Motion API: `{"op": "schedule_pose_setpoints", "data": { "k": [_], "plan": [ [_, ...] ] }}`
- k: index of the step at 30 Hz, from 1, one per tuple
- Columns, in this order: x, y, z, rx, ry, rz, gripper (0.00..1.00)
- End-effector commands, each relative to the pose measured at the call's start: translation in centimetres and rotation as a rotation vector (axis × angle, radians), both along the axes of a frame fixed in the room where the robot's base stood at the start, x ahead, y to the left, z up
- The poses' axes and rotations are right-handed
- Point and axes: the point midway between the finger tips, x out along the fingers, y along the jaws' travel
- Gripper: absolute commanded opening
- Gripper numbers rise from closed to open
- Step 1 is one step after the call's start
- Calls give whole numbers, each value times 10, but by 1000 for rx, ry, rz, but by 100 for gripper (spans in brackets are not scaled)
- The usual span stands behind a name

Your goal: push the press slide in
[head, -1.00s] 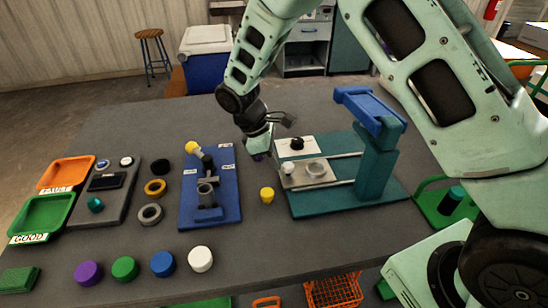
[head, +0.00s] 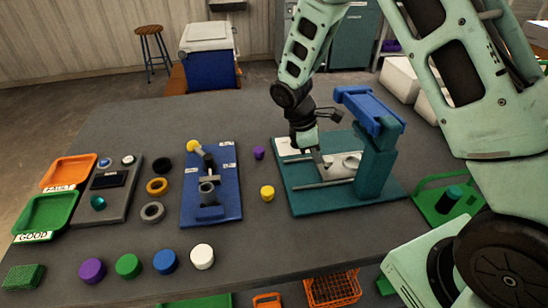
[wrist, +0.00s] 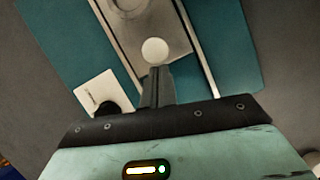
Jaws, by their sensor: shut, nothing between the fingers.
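The press is a teal base (head: 300,201) with a teal column (head: 374,172) and a blue top arm (head: 368,108). Its pale slide (head: 338,174) sits between two rails, with its ring-shaped seat close to the column. The slide also shows in the wrist view (wrist: 132,22), with a round white knob (wrist: 155,50) at its near end. My gripper (head: 320,157) is shut and empty, low over the outer end of the slide. In the wrist view its fingertips (wrist: 157,70) are right at the knob; I cannot tell if they touch. The gripper partly hides the slide in the head view.
A yellow piece (head: 267,193) and a purple piece (head: 258,152) stand left of the press. A blue fixture (head: 226,196) is farther left.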

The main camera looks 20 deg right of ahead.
Motion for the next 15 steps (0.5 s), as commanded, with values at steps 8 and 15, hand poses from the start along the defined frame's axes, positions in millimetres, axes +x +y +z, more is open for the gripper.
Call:
{"op": "schedule_pose_setpoints", "data": {
  "k": [8, 15],
  "plan": [
    [-2, -6, 0, -9, 6, -7, 0],
    [2, -2, 13, -11, 3, -9, 0]
  ]
}}
